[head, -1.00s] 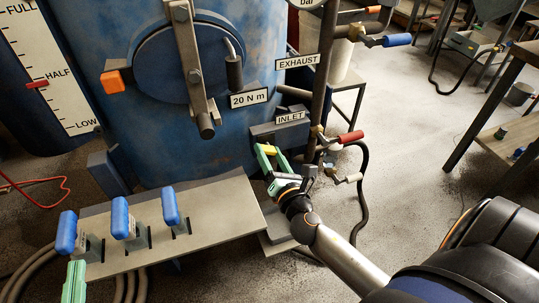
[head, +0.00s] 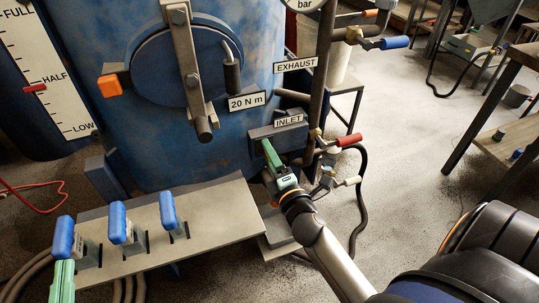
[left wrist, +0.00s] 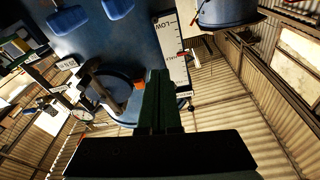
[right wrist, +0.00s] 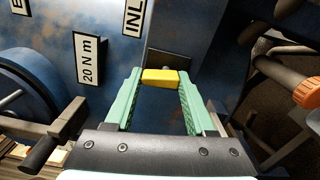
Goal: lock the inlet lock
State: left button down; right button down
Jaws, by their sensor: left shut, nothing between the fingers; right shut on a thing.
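The INLET label (head: 288,121) sits on a dark grey block on the blue pot, beside the vertical pipe.
The red-handled valve (head: 348,140) and a black hose (head: 362,205) are just right of my right gripper. A grey shelf with several blue-handled levers (head: 122,222) is to the left. The EXHAUST label (head: 296,65) is above. Open floor lies to the right.

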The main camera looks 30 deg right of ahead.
pick_arm(q)
jog(key=shift+w+f+n+g+y, duration=0.1)
jog(key=shift+f+n+g+y, duration=0.25)
jog(key=shift+f, duration=0.85)
pick_arm(e)
jog(key=shift+m, duration=1)
jog(key=shift+c, duration=1.2)
grip_release()
pick_arm(q)
jog(key=shift+r, duration=0.3)
